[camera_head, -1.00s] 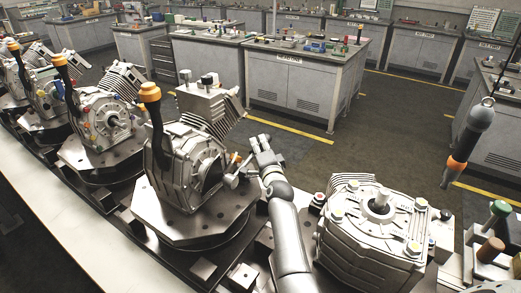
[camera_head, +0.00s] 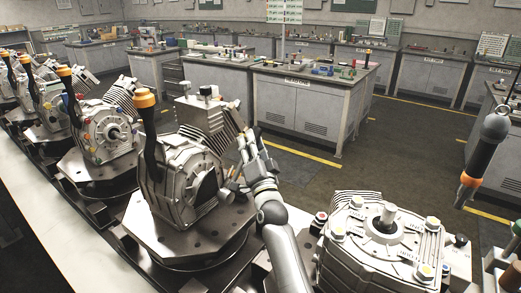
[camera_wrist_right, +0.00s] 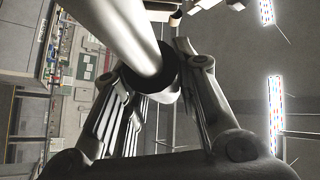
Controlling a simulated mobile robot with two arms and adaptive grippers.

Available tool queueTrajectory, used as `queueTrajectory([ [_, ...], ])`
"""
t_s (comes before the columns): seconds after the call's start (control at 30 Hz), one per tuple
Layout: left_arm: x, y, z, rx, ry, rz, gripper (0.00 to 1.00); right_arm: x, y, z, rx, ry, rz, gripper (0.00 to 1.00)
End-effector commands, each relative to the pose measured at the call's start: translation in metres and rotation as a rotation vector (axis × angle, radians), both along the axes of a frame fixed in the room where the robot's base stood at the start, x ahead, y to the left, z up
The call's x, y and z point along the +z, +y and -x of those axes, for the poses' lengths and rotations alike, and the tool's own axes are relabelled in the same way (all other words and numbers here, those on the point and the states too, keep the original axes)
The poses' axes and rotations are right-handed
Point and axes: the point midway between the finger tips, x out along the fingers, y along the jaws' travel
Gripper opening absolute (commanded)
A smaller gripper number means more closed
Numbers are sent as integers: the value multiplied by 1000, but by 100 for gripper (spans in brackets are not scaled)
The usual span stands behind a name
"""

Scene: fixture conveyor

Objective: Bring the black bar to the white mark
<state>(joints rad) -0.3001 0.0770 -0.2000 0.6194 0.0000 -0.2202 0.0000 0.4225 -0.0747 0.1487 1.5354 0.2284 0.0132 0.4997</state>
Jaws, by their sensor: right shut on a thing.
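My right gripper (camera_head: 243,137) is at the right side of the nearest engine (camera_head: 180,185), by its cooling fins, with its fingers pointing up. In the right wrist view my right gripper (camera_wrist_right: 160,100) has its fingers on both sides of a pale rod with a dark end (camera_wrist_right: 130,38) and is shut on it. An upright black bar-like handle with an orange cap (camera_head: 149,140) stands at the left front of that engine, apart from my right gripper. I cannot make out a white mark. My left gripper is not in view.
More engines on round fixtures line the conveyor to the left. A silver gearbox housing (camera_head: 380,245) stands close on the right. A black hanging tool with an orange ring (camera_head: 483,155) is at the far right. Grey workbenches (camera_head: 308,100) stand beyond the open floor (camera_head: 330,180).

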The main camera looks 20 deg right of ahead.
Motion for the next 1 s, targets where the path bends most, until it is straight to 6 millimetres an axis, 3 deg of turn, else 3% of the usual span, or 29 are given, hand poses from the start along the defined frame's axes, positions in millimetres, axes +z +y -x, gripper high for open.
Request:
queueTrajectory([
  [0.47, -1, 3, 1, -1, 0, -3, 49, 4, 6, 1, -3, -14, 20, 0],
  [0.5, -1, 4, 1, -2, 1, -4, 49, 4, 6, 0, -3, -14, 20, 29],
  [0.67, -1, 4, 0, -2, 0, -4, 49, 4, 6, 0, -3, -12, 18, 49],
  [1.0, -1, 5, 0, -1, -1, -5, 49, 2, 6, 1, -2, -10, 18, 49],
])
